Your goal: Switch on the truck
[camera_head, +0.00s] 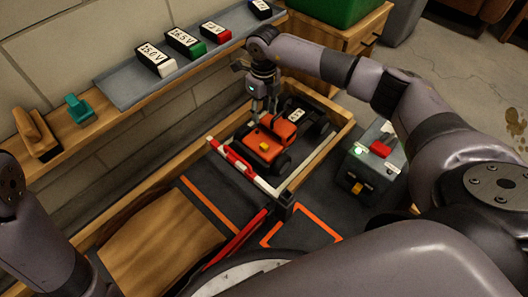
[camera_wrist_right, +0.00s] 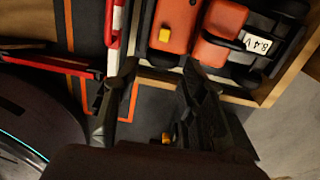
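The orange truck (camera_head: 282,131) stands in the wooden-edged bay, with a yellow knob (camera_head: 266,147) on top and a white label on its dark rear part. In the right wrist view the truck (camera_wrist_right: 171,18) is at the top, with the yellow knob (camera_wrist_right: 167,34) and a label reading 8.4 V (camera_wrist_right: 257,43). My right gripper (camera_head: 264,110) points down over the truck; its fingers (camera_wrist_right: 160,78) are apart with nothing between them. Whether it touches the truck is unclear. My left arm shows at the lower left, but its gripper is out of view.
A red-and-white barrier (camera_head: 243,167) crosses in front of the truck. A grey box (camera_head: 365,176) with red and yellow controls stands right of the bay. Several labelled batteries (camera_head: 185,42) sit on the wall shelf. A wooden ramp (camera_head: 160,240) lies in front.

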